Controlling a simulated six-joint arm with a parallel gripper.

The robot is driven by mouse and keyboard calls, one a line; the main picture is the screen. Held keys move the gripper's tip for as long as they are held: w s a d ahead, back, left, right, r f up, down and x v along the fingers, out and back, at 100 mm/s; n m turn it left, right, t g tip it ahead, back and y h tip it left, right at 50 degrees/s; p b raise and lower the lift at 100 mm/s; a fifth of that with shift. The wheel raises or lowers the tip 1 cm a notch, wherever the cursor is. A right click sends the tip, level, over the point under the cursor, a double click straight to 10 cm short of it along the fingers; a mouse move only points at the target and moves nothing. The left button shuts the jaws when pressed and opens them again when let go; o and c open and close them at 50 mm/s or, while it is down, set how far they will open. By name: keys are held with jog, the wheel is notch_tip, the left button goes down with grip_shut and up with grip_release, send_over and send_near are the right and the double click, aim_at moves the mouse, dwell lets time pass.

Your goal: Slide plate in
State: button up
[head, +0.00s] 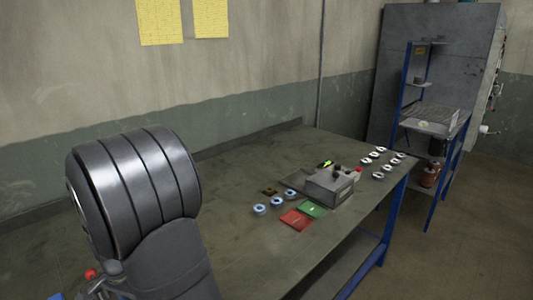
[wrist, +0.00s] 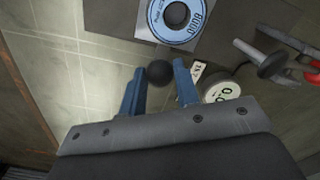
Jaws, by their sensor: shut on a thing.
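In the wrist view, my gripper (wrist: 157,80) has its two blue fingers around a round dark knob (wrist: 160,72), shut on it. Just beyond the knob is a flat grey plate (wrist: 127,18). A blue flap disc (wrist: 159,32) with printed lettering and a dark centre hole lies on the plate. A round white dial (wrist: 222,92) with green marks is close to the right finger. The link between knob and plate is not clear. In the head view my arm fills the lower left, and my fingers and the plate are hidden.
A grey boxy device (head: 330,187) stands on the workbench (head: 240,245). Several blue-ringed discs (head: 276,201), a red card (head: 296,220) and a green card (head: 313,209) lie near it. White discs (head: 378,175) lie farther right. A red-handled part (wrist: 312,70) is at right in the wrist view.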

jog(key=shift+w+a, duration=1.25)
jog(key=o, duration=0.8)
jog(key=shift+c, duration=0.2)
jog(key=shift+r, duration=0.1)
notch_tip(320, 180, up, 8)
